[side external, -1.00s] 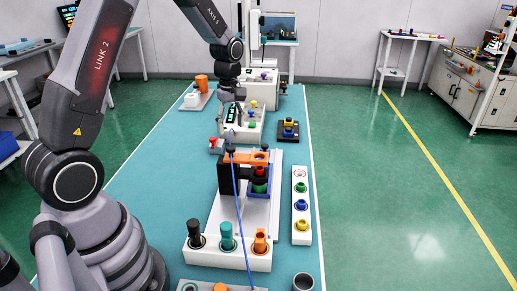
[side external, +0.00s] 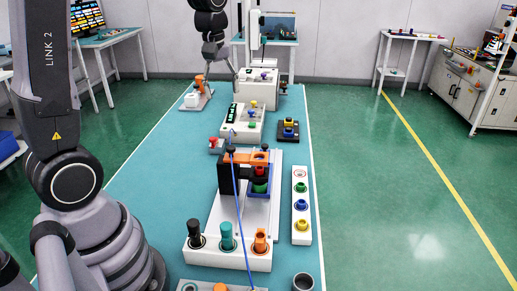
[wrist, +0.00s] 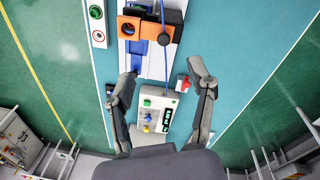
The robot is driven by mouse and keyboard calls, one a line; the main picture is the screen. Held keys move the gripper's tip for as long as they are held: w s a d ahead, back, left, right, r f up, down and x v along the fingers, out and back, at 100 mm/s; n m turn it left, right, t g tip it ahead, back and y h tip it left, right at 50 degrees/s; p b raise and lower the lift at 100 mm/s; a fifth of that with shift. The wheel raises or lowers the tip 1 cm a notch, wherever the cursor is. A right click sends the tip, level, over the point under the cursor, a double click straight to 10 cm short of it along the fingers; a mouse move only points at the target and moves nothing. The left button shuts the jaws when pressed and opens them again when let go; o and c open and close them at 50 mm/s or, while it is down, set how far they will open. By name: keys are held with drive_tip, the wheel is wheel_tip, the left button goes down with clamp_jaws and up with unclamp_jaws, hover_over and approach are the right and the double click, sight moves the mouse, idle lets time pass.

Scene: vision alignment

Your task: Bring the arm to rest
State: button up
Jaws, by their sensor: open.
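My gripper (side external: 221,76) hangs above the far part of the teal table in the side view, raised over the white device with a dark display (side external: 241,124). In the wrist view my gripper (wrist: 161,72) has its two dark fingers spread wide apart, with nothing between them. The white device (wrist: 154,112) with green, blue and yellow knobs shows below and between the fingers.
A black and orange fixture (side external: 232,173) with a blue cable stands nearer on the table. A white block with black, teal and orange parts (side external: 228,257) is in front. A strip of coloured rings (side external: 301,220) lies right. Green floor is clear beyond the table's right edge.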

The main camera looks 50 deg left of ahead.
drive_tip(key=s+d+r+m+t, duration=0.2)
drive_tip(key=s+d+r+m, duration=0.1)
drive_tip(key=s+m, duration=0.4)
drive_tip(key=s+d+r+m+t, duration=0.2)
drive_tip(key=s+m, duration=0.4)
drive_tip(key=s, duration=0.6)
drive_tip(key=shift+d+r+m, duration=0.4)
drive_tip(key=shift+d+r, duration=0.4)
drive_tip(key=shift+d, duration=0.4)
